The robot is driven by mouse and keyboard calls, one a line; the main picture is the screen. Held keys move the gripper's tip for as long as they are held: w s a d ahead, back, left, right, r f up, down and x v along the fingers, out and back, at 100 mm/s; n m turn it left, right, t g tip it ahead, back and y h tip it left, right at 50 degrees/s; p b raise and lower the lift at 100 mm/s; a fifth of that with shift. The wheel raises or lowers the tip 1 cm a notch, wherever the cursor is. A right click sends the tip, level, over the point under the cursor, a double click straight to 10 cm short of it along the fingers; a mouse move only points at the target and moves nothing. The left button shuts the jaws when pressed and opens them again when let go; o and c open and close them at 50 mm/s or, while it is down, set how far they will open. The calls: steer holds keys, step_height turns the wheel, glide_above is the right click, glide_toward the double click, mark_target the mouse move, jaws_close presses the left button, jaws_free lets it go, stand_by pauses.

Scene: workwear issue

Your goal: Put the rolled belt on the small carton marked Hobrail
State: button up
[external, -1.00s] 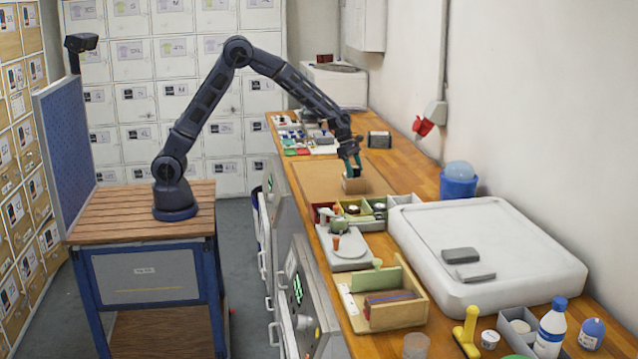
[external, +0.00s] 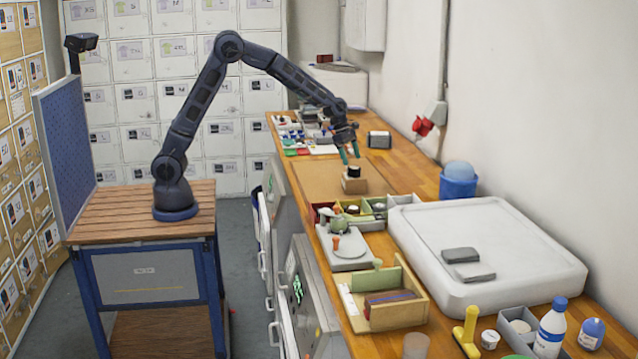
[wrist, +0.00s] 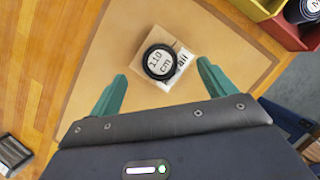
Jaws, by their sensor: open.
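The rolled belt (wrist: 159,62) is a black roll with a white "110 cm" label on its top. It rests on the small carton (wrist: 183,57), a light brown box whose partly covered marking shows "ail". In the external view the dark belt (external: 354,171) sits on top of the carton (external: 354,186), which stands on the brown mat. My gripper (wrist: 157,90) is open, with its two green fingers apart on either side and clear of the belt. In the external view my gripper (external: 349,155) is just above the belt.
The brown mat (external: 310,178) around the carton is bare. Red and yellow bins (wrist: 265,8) stand at its edge, with a dark labelled roll in one. A small dark box (external: 379,140) is behind. A large white lidded case (external: 530,240) fills the right of the bench.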

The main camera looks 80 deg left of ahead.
steer(key=v, duration=0.7)
steer(key=s+r+m, duration=0.6)
steer(key=s, duration=0.5)
steer(key=s+r+m, duration=0.6)
steer(key=s, duration=0.6)
steer(key=s+a+f+m+y, duration=0.1)
steer(key=s+m, duration=0.6)
steer(key=s, duration=0.6)
steer(key=s+a+f+m+t+y, duration=0.1)
steer(key=s+m+y, duration=0.1)
steer(key=s+m, duration=0.6)
steer(key=shift+s+a, duration=0.4)
steer(key=shift+s, duration=2)
